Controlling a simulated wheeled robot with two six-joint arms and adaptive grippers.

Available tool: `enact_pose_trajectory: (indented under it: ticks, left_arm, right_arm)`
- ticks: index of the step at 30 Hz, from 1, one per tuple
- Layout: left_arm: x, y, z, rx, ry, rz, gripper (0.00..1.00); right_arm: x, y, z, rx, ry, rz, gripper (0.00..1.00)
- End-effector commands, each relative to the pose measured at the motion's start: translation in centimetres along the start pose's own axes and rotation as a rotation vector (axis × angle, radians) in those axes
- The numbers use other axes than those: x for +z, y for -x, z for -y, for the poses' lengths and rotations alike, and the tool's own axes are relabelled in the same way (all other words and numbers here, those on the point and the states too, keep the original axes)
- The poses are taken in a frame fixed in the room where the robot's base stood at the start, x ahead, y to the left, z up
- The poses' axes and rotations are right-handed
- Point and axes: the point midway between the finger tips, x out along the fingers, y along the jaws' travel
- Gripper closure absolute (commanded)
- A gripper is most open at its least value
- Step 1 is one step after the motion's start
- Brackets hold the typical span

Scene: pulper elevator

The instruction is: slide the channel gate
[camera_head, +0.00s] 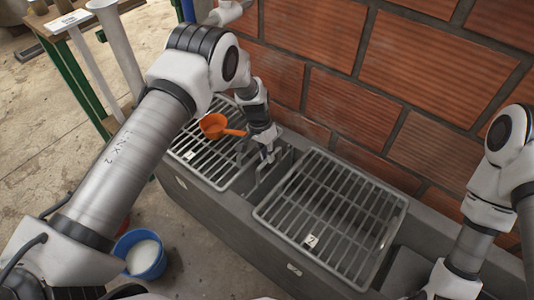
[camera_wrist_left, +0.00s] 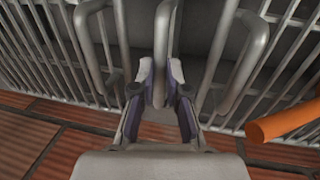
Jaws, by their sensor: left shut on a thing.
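The channel gate is a grey piece in the gap between two metal grates, seen only in part behind my gripper. Its upright grey handle (camera_wrist_left: 163,40) shows in the left wrist view. My left gripper (camera_head: 266,154) reaches down into that gap in the head view. In the left wrist view its two fingers (camera_wrist_left: 162,82) are closed around the handle, one on each side. Curved grey bars (camera_wrist_left: 245,62) stand on both sides of it. The lower part of the gate is hidden. Of my right arm only links show at the right edge; its gripper is out of view.
A grate (camera_head: 335,213) marked 2 lies right of the gap. The left grate (camera_head: 190,148) carries an orange scoop (camera_head: 213,126), close to my gripper. A brick wall (camera_head: 420,70) stands behind the trough. A blue bucket (camera_head: 143,256) with white contents stands on the floor.

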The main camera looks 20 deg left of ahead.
Motion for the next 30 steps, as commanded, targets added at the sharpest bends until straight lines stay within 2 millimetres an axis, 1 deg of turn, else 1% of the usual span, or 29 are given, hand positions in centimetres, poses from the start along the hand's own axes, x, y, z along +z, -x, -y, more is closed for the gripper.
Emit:
enact_pose_trajectory:
  ticks: [1,2,5,6,9,13,15,18,27,28,29,30]
  left_arm:
    - [-0.1,1.1,-0.2,0.000,0.000,0.000,1.00]
    - [-0.1,1.7,-0.3,0.000,0.000,-0.001,1.00]
    - [-0.1,4.4,-0.8,0.000,0.000,-0.002,1.00]
    - [-0.2,5.6,-1.1,0.000,0.000,-0.003,1.00]
    - [-0.2,8.6,-1.6,0.000,0.000,-0.003,1.00]
    - [-0.1,11.5,-2.2,0.001,0.000,-0.002,1.00]
    - [-0.1,12.4,-2.4,0.001,0.000,-0.002,1.00]
    - [-0.1,12.9,-2.5,0.001,0.000,-0.002,1.00]
    - [-0.1,12.8,-2.5,0.001,0.001,-0.002,1.00]
    - [-0.1,12.7,-2.5,0.001,0.001,-0.002,0.75]
    - [-0.1,12.7,-2.5,0.001,0.000,-0.002,0.65]
    - [-0.1,12.7,-2.5,0.001,0.000,-0.002,0.61]
  right_arm:
    - [0.0,0.8,0.0,0.000,0.000,0.000,0.60]
    - [0.0,1.1,0.0,0.000,0.000,0.000,0.60]
    - [0.0,2.9,0.0,0.000,0.000,0.000,0.60]
    - [0.0,3.7,0.0,0.000,0.000,0.000,0.60]
    - [0.0,5.6,0.0,0.000,0.000,-0.001,0.60]
    - [0.0,7.3,0.1,0.000,0.000,-0.001,0.60]
    - [0.0,7.7,0.1,0.000,0.000,0.000,0.60]
    - [0.0,7.9,0.1,0.000,0.000,0.000,0.60]
    - [0.0,7.7,0.1,0.000,0.000,0.000,0.60]
    - [0.0,7.7,0.1,0.000,0.000,0.000,0.60]
    - [0.0,7.7,0.1,0.000,0.000,0.000,0.60]
    - [0.0,7.7,0.1,0.000,0.000,0.000,0.60]
